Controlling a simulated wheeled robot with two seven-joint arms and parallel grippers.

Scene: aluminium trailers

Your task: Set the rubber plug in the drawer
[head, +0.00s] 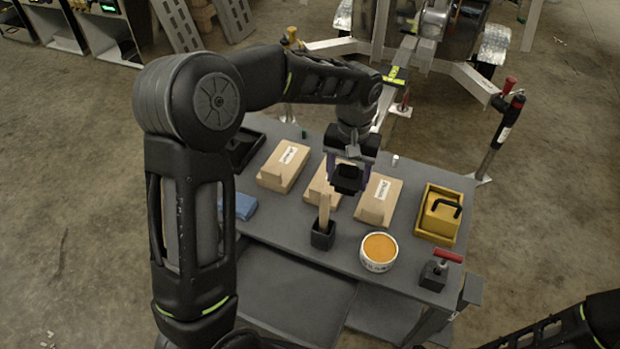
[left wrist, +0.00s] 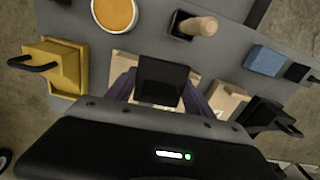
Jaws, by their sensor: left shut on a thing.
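My left gripper (head: 347,180) is shut on a black block-shaped piece, which looks like the rubber plug (head: 346,180). The plug hangs above the middle one of three tan boxes on the grey table. In the left wrist view the plug (left wrist: 162,82) sits between the purple fingers and hides part of the middle box (left wrist: 127,60). The left box (head: 284,165) and right box (head: 379,200) carry white labels; the middle box (head: 316,187) is partly covered by my gripper. My right gripper is out of view.
Along the near edge stand a black holder (head: 322,236) with an upright wooden handle, a bowl of orange stuff (head: 380,250) and a red-handled black block (head: 434,276). A yellow bin (head: 434,230) is at right; a blue block (head: 243,206) and black tray (head: 246,150) are at left.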

